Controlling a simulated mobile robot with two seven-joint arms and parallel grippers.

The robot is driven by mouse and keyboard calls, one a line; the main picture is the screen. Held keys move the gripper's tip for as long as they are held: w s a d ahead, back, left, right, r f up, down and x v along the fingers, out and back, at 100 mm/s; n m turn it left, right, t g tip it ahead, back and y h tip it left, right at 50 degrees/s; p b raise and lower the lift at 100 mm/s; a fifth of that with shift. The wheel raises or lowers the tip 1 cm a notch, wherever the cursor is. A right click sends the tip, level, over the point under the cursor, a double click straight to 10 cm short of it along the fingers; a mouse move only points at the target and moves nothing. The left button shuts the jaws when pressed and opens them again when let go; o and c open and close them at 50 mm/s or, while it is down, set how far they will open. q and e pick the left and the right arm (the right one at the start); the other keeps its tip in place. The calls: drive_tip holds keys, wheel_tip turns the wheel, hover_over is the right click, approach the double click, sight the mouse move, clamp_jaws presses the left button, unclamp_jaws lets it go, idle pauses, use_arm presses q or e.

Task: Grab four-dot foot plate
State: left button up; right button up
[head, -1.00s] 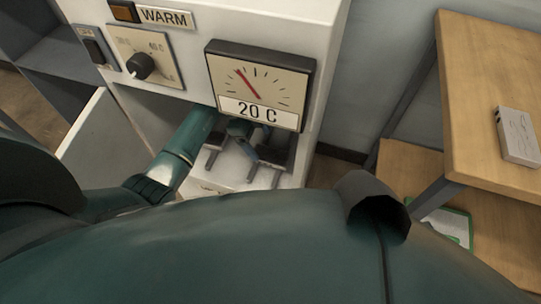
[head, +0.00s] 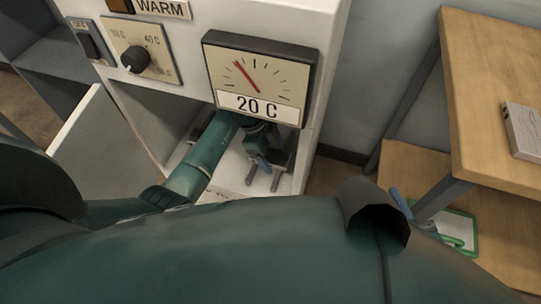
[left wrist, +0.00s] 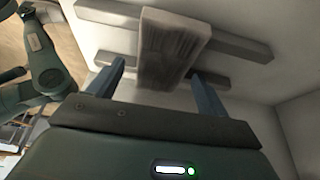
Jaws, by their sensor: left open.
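A grey plate-like block (left wrist: 175,42) lies across two grey rails in the left wrist view. I take it for the foot plate, but no dots can be made out on it. My left gripper (left wrist: 157,70) is open, with one blue finger on each side of the block's near end; I cannot tell whether they touch it. In the head view my left gripper (head: 262,160) is inside the white cabinet's lower opening, below the dial, and mostly hidden. Blue parts, probably of my right gripper (head: 425,219), show at the right behind my body.
The white cabinet (head: 250,16) has a dial reading 20 C (head: 258,75) above the opening, and its side walls are close. A grey rail (head: 276,177) stands near the gripper. A wooden table (head: 490,100) with a small white box (head: 524,130) stands at the right.

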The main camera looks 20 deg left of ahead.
use_arm(q)
drive_tip(key=shift+f, duration=0.25)
idle(0.3)
drive_tip(key=shift+c, duration=0.6)
drive_tip(key=c, duration=1)
drive_tip(key=shift+c, duration=0.7)
drive_tip(key=shift+r, duration=0.15)
